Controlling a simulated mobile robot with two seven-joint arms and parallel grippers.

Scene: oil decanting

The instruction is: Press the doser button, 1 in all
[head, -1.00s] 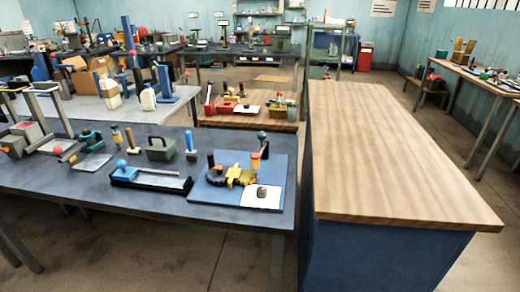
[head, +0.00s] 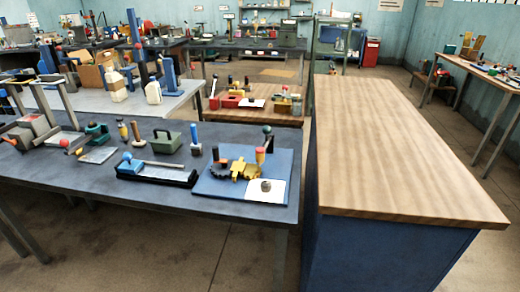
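Neither of my grippers shows in the head view. I cannot make out a doser button for certain. On the pale grey table (head: 185,101) at the left stand a tall blue column (head: 134,32) and a shorter blue stand (head: 170,73). A white jug (head: 153,93) stands beside the shorter stand, and another white jug (head: 117,90) is farther left. Any button on these stands is too small to tell.
A dark table (head: 60,178) in front holds several tools, a green box (head: 167,142) and a blue board (head: 215,187). A wood-topped blue counter (head: 400,150) fills the right. Bare floor (head: 170,240) shows in front. A low wooden bench (head: 250,115) stands behind.

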